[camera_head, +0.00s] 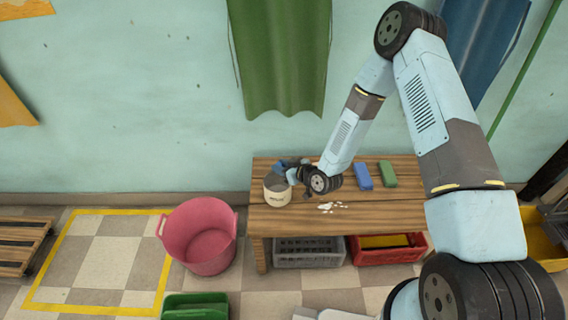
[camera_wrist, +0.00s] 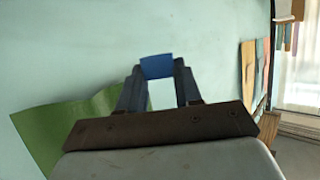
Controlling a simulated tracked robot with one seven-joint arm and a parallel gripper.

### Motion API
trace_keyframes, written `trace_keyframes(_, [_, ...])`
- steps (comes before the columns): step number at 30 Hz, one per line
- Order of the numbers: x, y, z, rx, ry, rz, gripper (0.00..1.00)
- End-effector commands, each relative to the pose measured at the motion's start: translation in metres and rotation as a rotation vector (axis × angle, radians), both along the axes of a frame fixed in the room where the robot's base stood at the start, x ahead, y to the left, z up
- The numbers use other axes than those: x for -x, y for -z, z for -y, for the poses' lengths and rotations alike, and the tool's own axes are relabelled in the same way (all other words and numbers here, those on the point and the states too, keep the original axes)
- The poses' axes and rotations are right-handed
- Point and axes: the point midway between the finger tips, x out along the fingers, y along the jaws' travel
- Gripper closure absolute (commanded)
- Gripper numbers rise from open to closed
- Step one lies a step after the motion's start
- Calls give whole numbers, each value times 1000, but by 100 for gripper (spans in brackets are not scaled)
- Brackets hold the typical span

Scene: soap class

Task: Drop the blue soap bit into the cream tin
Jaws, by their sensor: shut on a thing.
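My gripper (camera_wrist: 160,88) is shut on the blue soap bit (camera_wrist: 157,66), which shows between its fingertips in the wrist view. In the head view my gripper (camera_head: 284,166) is at the left end of the wooden table, at the cream tin (camera_head: 277,196). The tin stands upright on the table, and the gripper's tip appears over or just behind its top. The tin's opening is mostly hidden, so I cannot tell how high the soap bit is above the rim. The tin is not seen in the wrist view.
The wooden table (camera_head: 390,212) also bears a blue bar (camera_head: 362,176), a green bar (camera_head: 387,174) and pale scraps (camera_head: 331,206). A grey crate (camera_head: 308,252) and a red crate (camera_head: 385,253) are beneath. A pink tub (camera_head: 199,236) stands on the floor at left.

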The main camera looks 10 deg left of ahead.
Motion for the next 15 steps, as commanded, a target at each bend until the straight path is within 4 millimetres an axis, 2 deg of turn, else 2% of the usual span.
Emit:
trace_keyframes(9, [0,32,1,0,3,-1,94])
trace_keyframes(15, [-1,40,1,-1,2,0,94])
